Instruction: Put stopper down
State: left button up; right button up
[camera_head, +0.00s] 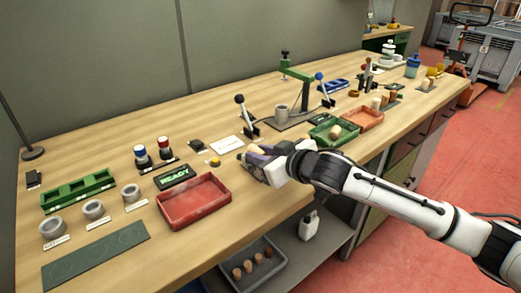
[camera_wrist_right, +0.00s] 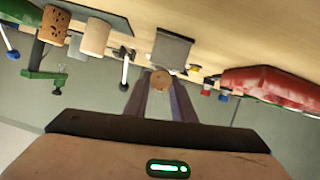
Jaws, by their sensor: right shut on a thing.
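My right gripper (camera_head: 254,155) is low over the workbench (camera_head: 135,233), between the red tray (camera_head: 194,201) and the green tray (camera_head: 333,133). In the right wrist view its two fingers (camera_wrist_right: 160,96) are shut on a small round cork stopper (camera_wrist_right: 161,80), seen at the fingertips. I cannot make out this stopper in the head view, nor whether it touches the bench. Another stopper (camera_head: 335,131) lies in the green tray. Two stoppers, one speckled (camera_wrist_right: 54,25) and one plain (camera_wrist_right: 95,37), show in the wrist view. My left gripper is not in view.
Left of the gripper are the READY sign (camera_head: 174,177), grey rings (camera_head: 93,209), a green rack (camera_head: 78,190) and a dark mat (camera_head: 96,255). A lever (camera_head: 246,117) and a green press (camera_head: 297,74) stand behind. A grey bin (camera_head: 252,266) with several corks sits below the bench top.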

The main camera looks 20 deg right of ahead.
jog(key=shift+f, duration=0.15)
jog(key=o, duration=1)
